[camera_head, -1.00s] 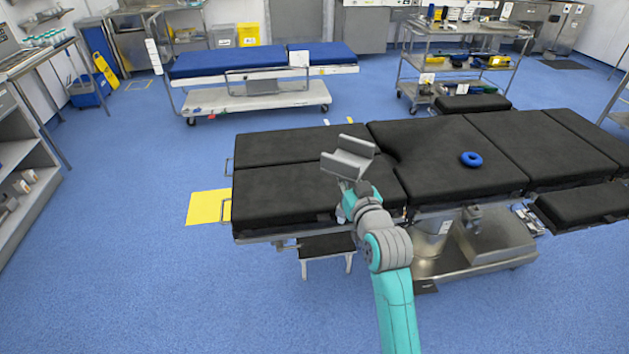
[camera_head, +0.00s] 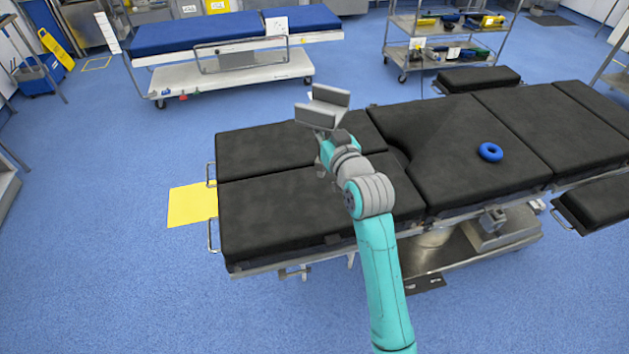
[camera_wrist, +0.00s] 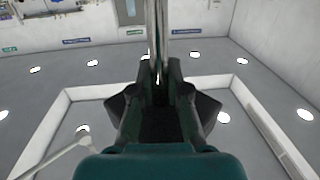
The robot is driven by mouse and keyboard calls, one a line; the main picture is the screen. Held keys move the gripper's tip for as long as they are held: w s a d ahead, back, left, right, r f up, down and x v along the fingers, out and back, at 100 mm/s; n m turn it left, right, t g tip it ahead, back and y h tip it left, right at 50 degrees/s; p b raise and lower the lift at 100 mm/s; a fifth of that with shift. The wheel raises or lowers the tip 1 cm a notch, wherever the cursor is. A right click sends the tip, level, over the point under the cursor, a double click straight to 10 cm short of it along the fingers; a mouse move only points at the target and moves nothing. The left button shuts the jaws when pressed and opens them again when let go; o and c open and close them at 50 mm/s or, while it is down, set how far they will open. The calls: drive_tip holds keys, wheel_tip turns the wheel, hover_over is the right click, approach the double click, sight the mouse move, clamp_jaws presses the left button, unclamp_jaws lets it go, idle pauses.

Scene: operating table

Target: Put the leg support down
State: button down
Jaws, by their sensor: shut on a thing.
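The leg support (camera_head: 324,104) is a grey trough-shaped piece held up in the head view. In the picture it overlaps the far edge of the operating table's left pads, above the black operating table (camera_head: 280,205). My gripper (camera_head: 326,138) is just below the leg support, shut on its lower part, which my arm largely hides. In the wrist view my gripper's dark fingers (camera_wrist: 160,92) close around a thin upright metal piece (camera_wrist: 161,35). The trough itself is hard to make out there. The wrist view faces the ceiling and walls.
A blue ring (camera_head: 491,152) lies on the table's right part. A yellow floor patch (camera_head: 192,205) is beside the table's left end. A blue-topped stretcher (camera_head: 205,33) and a shelf cart (camera_head: 450,50) stand behind. Blue floor is free at left.

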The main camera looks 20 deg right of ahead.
wheel_tip(320, 180, down, 10)
drive_tip(key=shift+w+r, duration=0.1)
idle(0.4)
drive_tip(key=c, duration=1.2)
unclamp_jaws()
drive_tip(key=shift+f, duration=0.2)
drive_tip(key=shift+o, duration=0.2)
drive_tip(key=shift+r, duration=0.2)
drive_tip(key=s+d, duration=0.1)
drive_tip(key=s, duration=1.1)
drive_tip(key=shift+r, duration=0.15)
